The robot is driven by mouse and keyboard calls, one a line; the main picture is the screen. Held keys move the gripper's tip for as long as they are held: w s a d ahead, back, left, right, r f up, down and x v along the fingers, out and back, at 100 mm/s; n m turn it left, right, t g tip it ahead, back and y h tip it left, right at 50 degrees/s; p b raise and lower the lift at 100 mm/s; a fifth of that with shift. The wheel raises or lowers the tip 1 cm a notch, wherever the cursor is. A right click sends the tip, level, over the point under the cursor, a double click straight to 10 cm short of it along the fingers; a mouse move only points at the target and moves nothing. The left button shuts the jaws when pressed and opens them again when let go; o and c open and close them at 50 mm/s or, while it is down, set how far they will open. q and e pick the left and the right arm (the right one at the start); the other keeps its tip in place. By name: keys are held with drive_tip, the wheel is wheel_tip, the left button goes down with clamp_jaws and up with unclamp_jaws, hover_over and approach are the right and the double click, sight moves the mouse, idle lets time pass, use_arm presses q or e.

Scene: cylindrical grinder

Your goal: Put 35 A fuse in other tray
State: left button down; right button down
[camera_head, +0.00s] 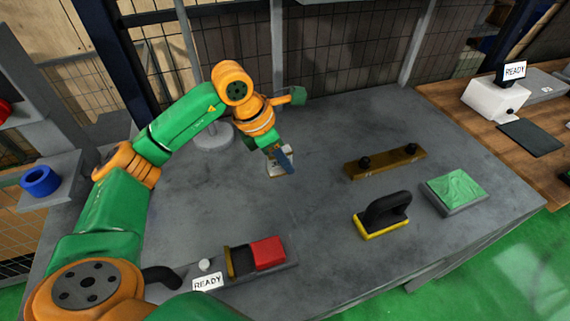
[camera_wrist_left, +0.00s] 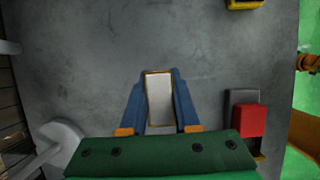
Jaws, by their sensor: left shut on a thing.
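My left gripper (camera_head: 284,161) is over the middle of the grey table. In the left wrist view its two blue fingers are closed on the sides of a pale, flat rectangular piece (camera_wrist_left: 159,100) with a thin tan edge. This piece is probably the fuse; no 35 A marking is readable. In the head view it shows as a small whitish shape (camera_head: 275,170), partly hidden by a finger. I cannot tell whether it touches the table. Neither tray can be clearly made out. My right gripper is not in view.
A grey holder (camera_head: 285,271) with red and dark blocks and a READY sign (camera_head: 208,282) is at the near edge. Right of centre are a brown bar with two black knobs (camera_head: 385,162), a black-handled yellow tool (camera_head: 383,218) and a green-topped block (camera_head: 455,190). The table centre is clear.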

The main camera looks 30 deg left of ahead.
use_arm(q)
drive_tip(key=w+f, duration=0.1)
drive_tip(key=w+a+f, duration=0.1)
drive_tip(key=shift+a+f, duration=0.1)
drive_tip(key=shift+f, duration=0.3)
drive_tip(key=f, duration=0.1)
drive_tip(key=f+p, duration=0.1)
drive_tip(key=f, duration=0.1)
drive_tip(key=shift+w+a+f+p, duration=0.15)
drive_tip(key=shift+w+f+p, duration=0.1)
drive_tip(key=shift+f+p, duration=0.15)
drive_tip(key=shift+f, duration=0.1)
